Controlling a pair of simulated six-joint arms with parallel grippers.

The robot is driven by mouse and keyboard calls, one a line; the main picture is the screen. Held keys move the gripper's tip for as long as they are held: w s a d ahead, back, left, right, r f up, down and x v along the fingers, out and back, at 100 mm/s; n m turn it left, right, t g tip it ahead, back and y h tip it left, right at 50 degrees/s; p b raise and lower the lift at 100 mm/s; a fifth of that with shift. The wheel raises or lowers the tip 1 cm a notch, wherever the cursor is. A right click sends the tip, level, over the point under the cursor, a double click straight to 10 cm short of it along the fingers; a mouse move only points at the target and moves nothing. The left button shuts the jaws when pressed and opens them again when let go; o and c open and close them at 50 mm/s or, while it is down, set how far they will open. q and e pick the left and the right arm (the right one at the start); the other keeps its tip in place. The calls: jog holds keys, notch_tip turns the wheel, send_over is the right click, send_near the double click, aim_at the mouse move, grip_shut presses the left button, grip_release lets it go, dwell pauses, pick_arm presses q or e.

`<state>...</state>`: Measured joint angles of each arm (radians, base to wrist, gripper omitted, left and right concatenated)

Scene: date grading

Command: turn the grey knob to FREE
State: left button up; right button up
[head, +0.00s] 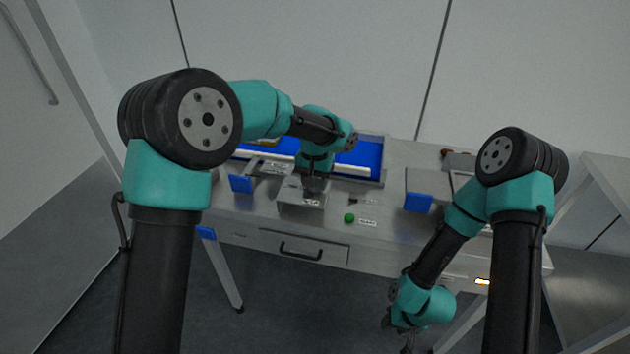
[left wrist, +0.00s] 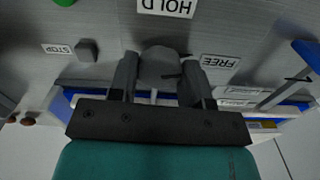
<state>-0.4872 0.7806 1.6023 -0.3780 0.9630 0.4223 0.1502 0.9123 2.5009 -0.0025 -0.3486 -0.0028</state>
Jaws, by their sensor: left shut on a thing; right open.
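The grey knob (left wrist: 160,62) sits between the two fingers of my left gripper (left wrist: 158,75) in the left wrist view. The fingers are shut on it from both sides. A HOLD label (left wrist: 166,8) is at the top of that view and a FREE label (left wrist: 220,62) is to the right of the knob. I cannot tell clearly which label the knob's dark mark points to. In the head view my left gripper (head: 315,184) is down at a metal box (head: 300,196) on the bench, hiding the knob. My right gripper (head: 408,342) hangs open and empty in front of the bench.
A STOP label (left wrist: 57,48) and a dark grey button (left wrist: 87,50) are left of the knob in the left wrist view. In the head view a green button (head: 349,217) is right of the box. A blue belt (head: 358,158) runs behind, and a drawer (head: 300,247) is below.

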pick_arm(q)
jog(key=shift+m, duration=1.3)
jog(key=o, duration=0.9)
jog(key=shift+r, duration=0.1)
notch_tip(320, 180, up, 17)
jog(key=shift+r, duration=0.15)
